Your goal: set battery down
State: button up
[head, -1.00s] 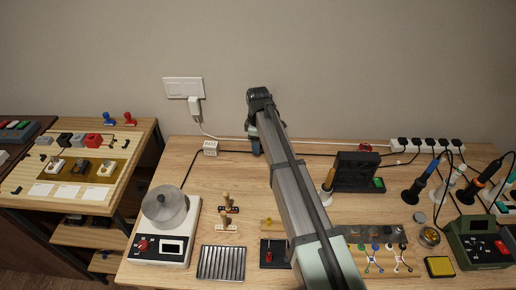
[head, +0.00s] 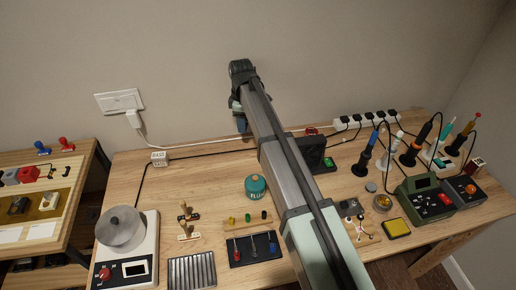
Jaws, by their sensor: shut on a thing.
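My arm crosses the picture from the bottom right to the back of the workbench (head: 140,185). My gripper (head: 241,124) hangs down at its far end, partly hidden behind the arm, above the rear of the bench near the wall. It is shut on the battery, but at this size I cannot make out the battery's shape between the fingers. I cannot tell whether it touches the bench.
A teal round jar (head: 256,187) stands left of my arm. Soldering tools (head: 412,150) crowd the right. A black cable (head: 205,153) runs along the back.

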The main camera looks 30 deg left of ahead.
jog(key=w+d, duration=0.3)
jog(key=d, duration=0.2)
jog(key=shift+s+d+f+n, duration=0.1)
jog(key=shift+f+n, duration=0.65)
jog(key=shift+f, duration=0.9)
jog(key=shift+w+f+n, duration=0.1)
jog(key=shift+f+n, duration=0.6)
jog(key=shift+f, duration=1)
jog(key=shift+s+d+f+n, duration=0.1)
jog(key=shift+f+n, duration=0.65)
jog(key=shift+f, duration=0.9)
jog(key=shift+f, duration=0.15)
jog(key=o, duration=1)
notch_tip(320, 180, up, 12)
jog(key=shift+r, duration=0.15)
